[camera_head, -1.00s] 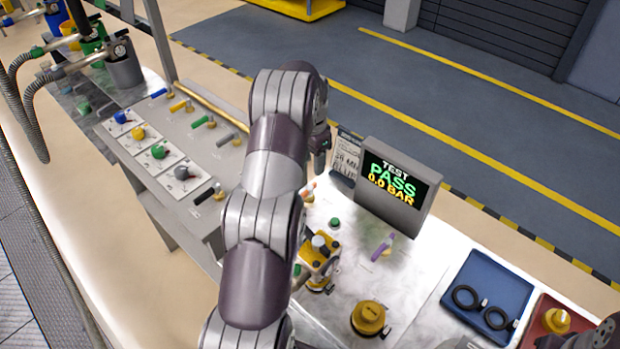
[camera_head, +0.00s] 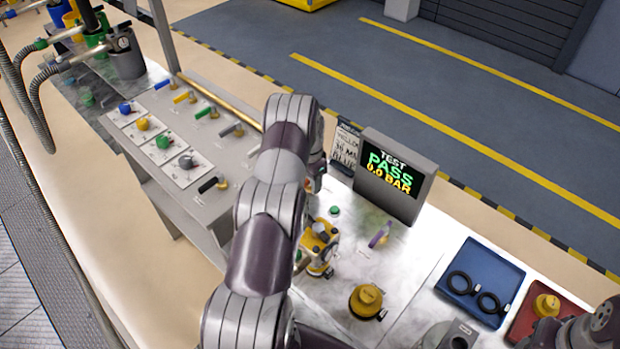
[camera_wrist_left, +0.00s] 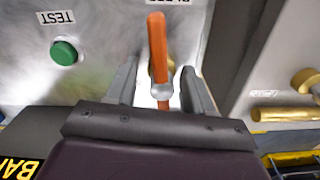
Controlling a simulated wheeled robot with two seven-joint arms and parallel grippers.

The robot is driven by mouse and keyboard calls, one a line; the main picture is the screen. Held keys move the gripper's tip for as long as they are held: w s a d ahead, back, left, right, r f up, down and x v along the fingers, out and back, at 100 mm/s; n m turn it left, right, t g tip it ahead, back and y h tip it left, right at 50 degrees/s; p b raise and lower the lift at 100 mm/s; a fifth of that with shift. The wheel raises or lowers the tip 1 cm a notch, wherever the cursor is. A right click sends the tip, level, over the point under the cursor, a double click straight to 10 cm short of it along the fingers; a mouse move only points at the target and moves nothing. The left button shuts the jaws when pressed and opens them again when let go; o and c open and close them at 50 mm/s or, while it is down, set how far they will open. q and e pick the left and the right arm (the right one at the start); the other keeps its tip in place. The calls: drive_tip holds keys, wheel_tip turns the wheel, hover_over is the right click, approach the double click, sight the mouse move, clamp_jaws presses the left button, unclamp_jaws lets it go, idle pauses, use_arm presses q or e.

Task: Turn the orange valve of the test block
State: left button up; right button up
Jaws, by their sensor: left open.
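The orange valve (camera_wrist_left: 157,45) shows in the left wrist view as an upright orange lever with a metal collar. My left gripper (camera_wrist_left: 160,85) is open, with one finger on each side of the lever. I cannot tell whether either finger touches it. In the head view my left arm covers most of the valve and the left gripper (camera_head: 316,180). The green TEST button (camera_wrist_left: 64,51) is left of the lever in the wrist view, and it also shows in the head view (camera_head: 334,211). My right gripper cannot be made out.
The display (camera_head: 392,175) reads TEST PASS 0.0 BAR. A purple lever (camera_head: 380,235), a yellow fitting (camera_head: 320,245) and a brass cap (camera_head: 367,300) stand nearby. A blue tray (camera_head: 480,283) with black rings lies to the right. Several coloured valves line the left panel.

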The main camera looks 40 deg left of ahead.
use_arm(q)
drive_tip(key=shift+w+a+f, duration=0.1)
drive_tip(key=shift+a+f, duration=0.05)
drive_tip(key=c, duration=0.7)
clamp_jaws()
drive_tip(key=n+b, duration=0.3)
drive_tip(key=shift+f, duration=0.1)
drive_tip(key=n+b, duration=0.2)
drive_tip(key=n, duration=0.1)
drive_tip(key=shift+n, duration=0.4)
drive_tip(key=n+b, duration=0.1)
drive_tip(key=n, duration=0.1)
drive_tip(key=n+b, duration=0.1)
drive_tip(key=n, duration=0.2)
drive_tip(key=shift+w+r+b, duration=0.1)
drive_tip(key=shift+r+b, duration=0.1)
drive_tip(key=shift+b, duration=0.15)
drive_tip(key=n+b, duration=0.1)
drive_tip(key=n, duration=0.4)
drive_tip(key=shift+r, duration=0.1)
